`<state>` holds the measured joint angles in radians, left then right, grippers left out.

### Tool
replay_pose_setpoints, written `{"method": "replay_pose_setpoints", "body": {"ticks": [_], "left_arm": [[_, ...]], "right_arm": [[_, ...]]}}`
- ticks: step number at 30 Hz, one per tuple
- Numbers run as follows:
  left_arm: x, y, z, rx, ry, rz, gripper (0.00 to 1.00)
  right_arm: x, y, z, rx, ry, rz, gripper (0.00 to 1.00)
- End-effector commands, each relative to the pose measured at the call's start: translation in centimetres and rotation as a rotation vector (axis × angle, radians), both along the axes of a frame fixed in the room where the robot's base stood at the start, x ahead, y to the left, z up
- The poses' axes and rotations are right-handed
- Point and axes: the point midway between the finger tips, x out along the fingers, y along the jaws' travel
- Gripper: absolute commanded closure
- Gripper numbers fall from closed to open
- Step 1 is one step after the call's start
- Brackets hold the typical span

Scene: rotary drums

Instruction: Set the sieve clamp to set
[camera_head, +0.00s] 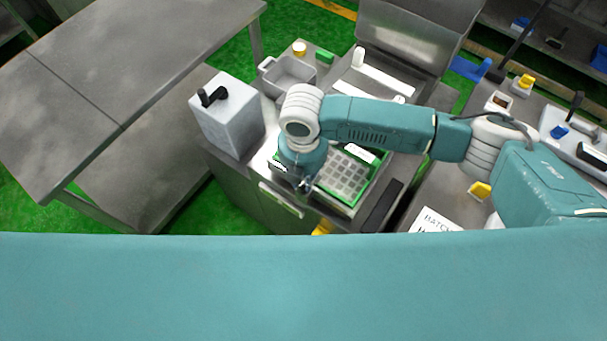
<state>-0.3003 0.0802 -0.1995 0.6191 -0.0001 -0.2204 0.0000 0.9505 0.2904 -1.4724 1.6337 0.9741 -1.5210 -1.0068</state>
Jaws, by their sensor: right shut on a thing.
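The sieve (343,178) is a pale square grid in a green frame, on the grey cabinet in the middle of the head view. My right arm reaches in from the right, and my right gripper (304,188) points down at the sieve's left front edge. It is shut on a small part there, which looks to be the sieve clamp. The wrist and fingers hide nearly all of that part, so its position cannot be read. My left gripper is not in view.
A grey box with a black handle (228,115) stands left of the sieve, with a metal bin (290,77) behind. A long grey table (100,80) fills the upper left. A bench with a batch sheet (437,221) and yellow-topped parts is at right.

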Motion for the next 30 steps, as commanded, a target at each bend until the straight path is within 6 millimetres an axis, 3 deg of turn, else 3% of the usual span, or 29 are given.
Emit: {"method": "replay_pose_setpoints", "body": {"ticks": [12,28,29,30], "left_arm": [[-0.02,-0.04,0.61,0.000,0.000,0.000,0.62],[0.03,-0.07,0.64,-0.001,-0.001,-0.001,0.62],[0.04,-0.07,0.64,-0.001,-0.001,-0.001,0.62],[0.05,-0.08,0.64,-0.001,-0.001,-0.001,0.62]], "right_arm": [[0.08,0.22,0.27,0.004,-0.003,0.175,1.00],[0.09,0.24,0.27,0.004,-0.004,0.196,1.00],[0.09,0.24,0.27,0.004,-0.004,0.196,0.76],[0.08,0.23,0.26,0.004,-0.004,0.195,0.68]]}}
